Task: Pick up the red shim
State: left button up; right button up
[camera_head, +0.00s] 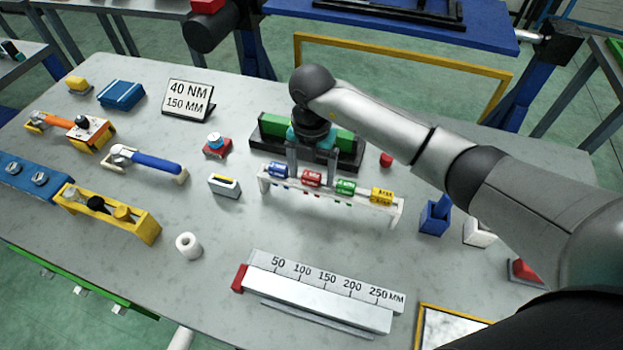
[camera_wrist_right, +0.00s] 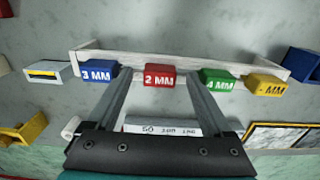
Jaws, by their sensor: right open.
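The red shim (camera_head: 311,178), marked 2 MM in the wrist view (camera_wrist_right: 159,75), sits on a white rack (camera_head: 350,201) between the blue shim (camera_head: 278,170) and the green shim (camera_head: 345,188). A yellow shim (camera_head: 382,196) is at the rack's right end. My right gripper (camera_head: 312,172) points down at the rack. It is open and empty, with one finger on each side of the red shim. In the wrist view, the right gripper (camera_wrist_right: 158,80) shows a gap on both sides of the shim. My left gripper is in neither view.
A green block in a black holder (camera_head: 270,128) stands just behind the rack. A long ruler block (camera_head: 320,297) lies in front. A blue cup (camera_head: 434,218) is to the right. A small white block with a yellow slot (camera_head: 224,187) is to the left. The grey table is clear between them.

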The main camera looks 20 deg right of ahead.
jog(key=shift+f, duration=0.25)
grip_shut()
dwell(0.5)
